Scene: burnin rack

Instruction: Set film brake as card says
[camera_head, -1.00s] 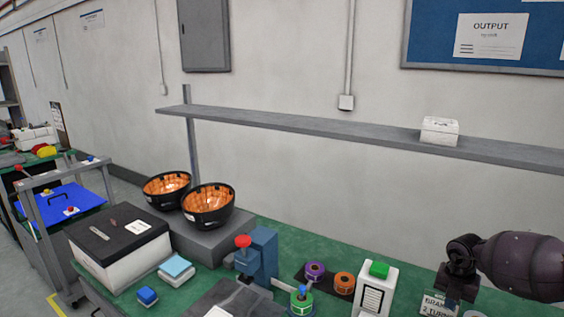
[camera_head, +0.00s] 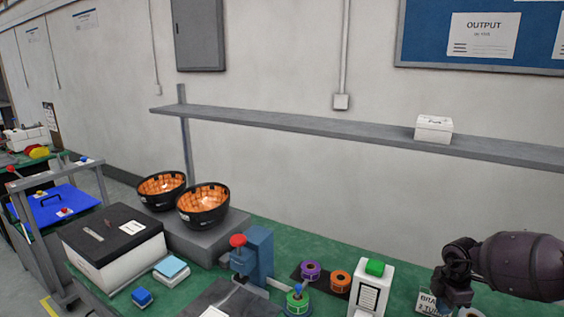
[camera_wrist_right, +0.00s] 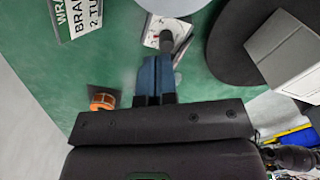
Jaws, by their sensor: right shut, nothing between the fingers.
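A white card (camera_wrist_right: 78,14) with green edges stands at the top left of the right wrist view. Its cut-off text reads "WRA…", "BRA…", "2 TU…". Part of the card (camera_head: 428,301) shows at the bottom right of the head view. A small white plate (camera_wrist_right: 152,36) carries a grey post with a dark small part; I cannot tell for sure whether this is the film brake. My right gripper (camera_wrist_right: 154,60) has its blue fingers together and empty, close to that plate; contact cannot be told. It also shows in the head view (camera_head: 456,298). My left gripper is out of view.
A dark disc (camera_wrist_right: 222,62) carrying a white box (camera_wrist_right: 288,50) lies right of my fingers. An orange roll (camera_wrist_right: 103,101) is at the left. The head view shows a blue press (camera_head: 258,255), a white green-topped box (camera_head: 371,290) and a wall shelf (camera_head: 300,124).

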